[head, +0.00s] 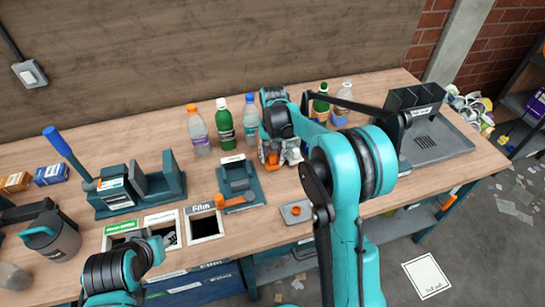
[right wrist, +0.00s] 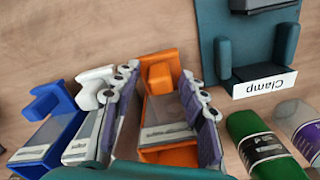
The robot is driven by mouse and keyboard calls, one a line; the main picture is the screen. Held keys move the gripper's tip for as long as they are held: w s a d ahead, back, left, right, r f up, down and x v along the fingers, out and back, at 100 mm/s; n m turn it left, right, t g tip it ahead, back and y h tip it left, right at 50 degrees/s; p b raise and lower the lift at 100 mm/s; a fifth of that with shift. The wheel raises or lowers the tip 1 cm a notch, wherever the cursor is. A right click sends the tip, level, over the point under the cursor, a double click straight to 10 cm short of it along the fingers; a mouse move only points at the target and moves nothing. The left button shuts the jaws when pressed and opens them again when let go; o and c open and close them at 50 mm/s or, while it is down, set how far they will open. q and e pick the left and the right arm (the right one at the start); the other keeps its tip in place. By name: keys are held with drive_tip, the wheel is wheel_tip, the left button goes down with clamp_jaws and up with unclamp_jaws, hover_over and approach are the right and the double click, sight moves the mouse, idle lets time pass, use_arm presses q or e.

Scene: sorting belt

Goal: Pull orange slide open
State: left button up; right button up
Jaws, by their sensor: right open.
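The orange slide (right wrist: 163,108) is a small orange holder with a raised block at one end and a pale label, seen in the right wrist view. In the head view its orange part (head: 269,153) shows under my right arm, partly hidden. My right gripper (right wrist: 160,76) is open. Its two grey and purple fingers stand on either side of the orange slide in the right wrist view; I cannot tell whether they touch it.
White (right wrist: 92,90) and blue (right wrist: 50,132) holders stand close beside the orange one. A teal clamp (right wrist: 262,72) is on its other side, with green (right wrist: 262,140) and purple-labelled bottles nearby. A grey tray (head: 455,140) is at the right. Film bins (head: 205,224) are near the front edge.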

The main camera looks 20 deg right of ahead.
clamp_jaws()
drive_tip(key=s, duration=0.5)
drive_tip(key=shift+s+d+r+p, duration=0.1)
drive_tip(key=shift+s+p, duration=0.05)
drive_tip(key=shift+p, duration=0.2)
drive_tip(key=shift+s, duration=0.45)
unclamp_jaws()
wheel_tip(320, 180, up, 12)
